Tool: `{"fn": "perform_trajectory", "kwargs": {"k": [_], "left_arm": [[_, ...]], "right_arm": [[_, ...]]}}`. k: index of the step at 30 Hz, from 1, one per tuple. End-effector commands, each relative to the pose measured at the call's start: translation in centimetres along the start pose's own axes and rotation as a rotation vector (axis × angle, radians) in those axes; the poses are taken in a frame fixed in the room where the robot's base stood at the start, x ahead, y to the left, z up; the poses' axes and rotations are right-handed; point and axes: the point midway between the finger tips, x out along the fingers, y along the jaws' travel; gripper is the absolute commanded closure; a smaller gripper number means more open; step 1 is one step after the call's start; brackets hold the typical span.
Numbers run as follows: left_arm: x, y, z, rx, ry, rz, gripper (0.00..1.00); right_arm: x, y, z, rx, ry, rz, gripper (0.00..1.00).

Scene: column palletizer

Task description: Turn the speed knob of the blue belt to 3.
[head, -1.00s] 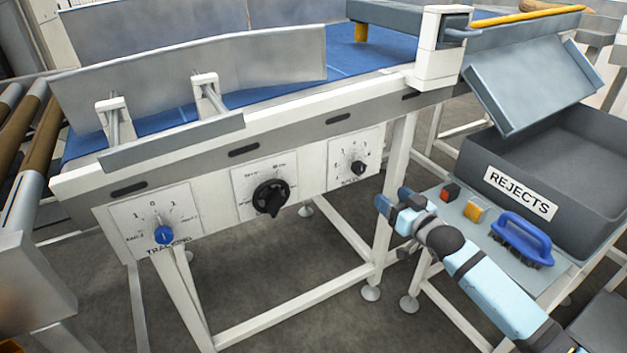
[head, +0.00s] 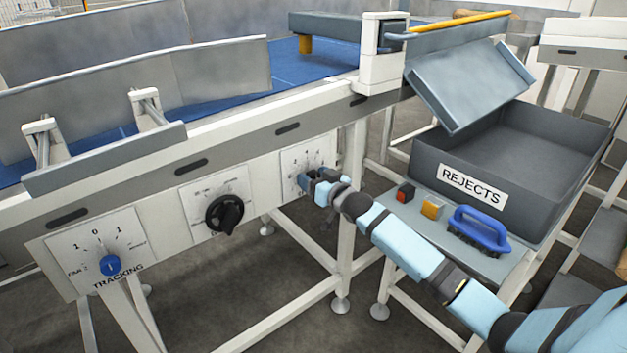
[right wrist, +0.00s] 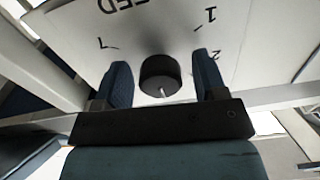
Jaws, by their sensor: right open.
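The speed knob (right wrist: 160,75) is a small dark round knob with a white pointer mark, on a white plate (right wrist: 225,25) lettered with part of "SPEED" and digits, upside down in the right wrist view. Its pointer mark faces the bottom of that view. In the head view, my right gripper (head: 307,180) is at the rightmost dial plate (head: 300,156) and hides the knob there. In the right wrist view, my right gripper (right wrist: 162,68) is open, one finger on each side of the knob, with gaps visible. The blue belt (head: 270,69) runs above. My left gripper is out of view.
A black rotary switch (head: 224,213) and a blue tracking knob (head: 110,265) sit left on the same panel. On the right are a grey REJECTS bin (head: 440,165), red (head: 405,192) and yellow (head: 432,207) blocks and a blue brush (head: 480,228).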

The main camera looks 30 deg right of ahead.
Motion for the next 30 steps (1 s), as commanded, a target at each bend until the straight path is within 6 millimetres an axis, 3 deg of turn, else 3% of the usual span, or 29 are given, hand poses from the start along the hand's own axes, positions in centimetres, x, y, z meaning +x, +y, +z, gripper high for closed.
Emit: {"fn": "perform_trajectory", "kwargs": {"k": [10,16,28,30], "left_arm": [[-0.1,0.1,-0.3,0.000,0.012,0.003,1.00],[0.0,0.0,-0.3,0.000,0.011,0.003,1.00],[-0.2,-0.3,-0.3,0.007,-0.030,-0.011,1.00],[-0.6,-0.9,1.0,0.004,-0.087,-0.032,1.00]], "right_arm": [[0.3,0.0,0.0,0.000,0.000,0.000,0.37],[0.3,0.0,0.0,0.000,0.000,0.000,0.83],[0.3,-0.1,-0.2,-0.065,-0.002,0.000,0.84],[0.3,-0.1,-0.3,-0.105,-0.002,0.000,0.84]]}}
